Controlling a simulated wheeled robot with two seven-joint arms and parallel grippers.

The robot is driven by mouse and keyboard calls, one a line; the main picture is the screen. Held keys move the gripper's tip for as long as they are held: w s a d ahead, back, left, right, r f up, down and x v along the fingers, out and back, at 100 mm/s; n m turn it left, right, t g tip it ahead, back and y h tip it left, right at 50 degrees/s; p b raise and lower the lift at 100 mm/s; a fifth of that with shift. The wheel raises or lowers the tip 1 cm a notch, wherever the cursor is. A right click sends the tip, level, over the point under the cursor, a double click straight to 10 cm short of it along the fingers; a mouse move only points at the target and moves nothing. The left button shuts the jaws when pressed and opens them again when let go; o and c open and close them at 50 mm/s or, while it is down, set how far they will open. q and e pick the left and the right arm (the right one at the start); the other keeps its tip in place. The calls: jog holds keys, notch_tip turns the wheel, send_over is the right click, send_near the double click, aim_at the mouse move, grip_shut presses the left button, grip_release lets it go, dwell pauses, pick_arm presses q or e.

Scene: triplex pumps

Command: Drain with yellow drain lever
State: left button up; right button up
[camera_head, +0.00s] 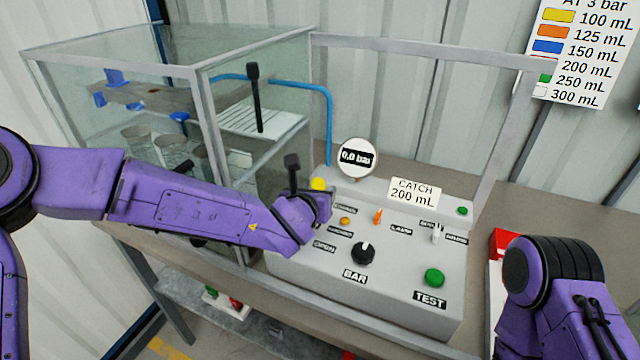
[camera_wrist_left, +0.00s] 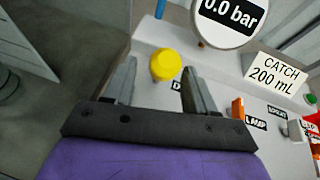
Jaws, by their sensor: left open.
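The yellow drain lever (camera_head: 318,184) has a round yellow knob and stands at the back left of the grey control panel. In the left wrist view, its knob (camera_wrist_left: 167,65) shows large, between and slightly beyond my two fingertips. My left gripper (camera_head: 325,198) is at the panel's left side, just in front of the knob. In the wrist view my left gripper (camera_wrist_left: 162,82) is open with nothing clamped; whether a finger touches the lever is unclear. The lever's lower part is partly hidden. My right arm shows at the lower right, but its gripper is out of view.
The gauge (camera_head: 358,157) reads 0.0 bar. A sign (camera_head: 413,191) reads CATCH 200 mL. An orange lever (camera_head: 378,216), black BAR knob (camera_head: 363,253) and green TEST button (camera_head: 434,278) are on the panel. A glass tank (camera_head: 130,150) stands left. A metal frame rises behind the panel.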

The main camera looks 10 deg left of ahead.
pick_arm(q)
jog(key=shift+x, duration=1.2)
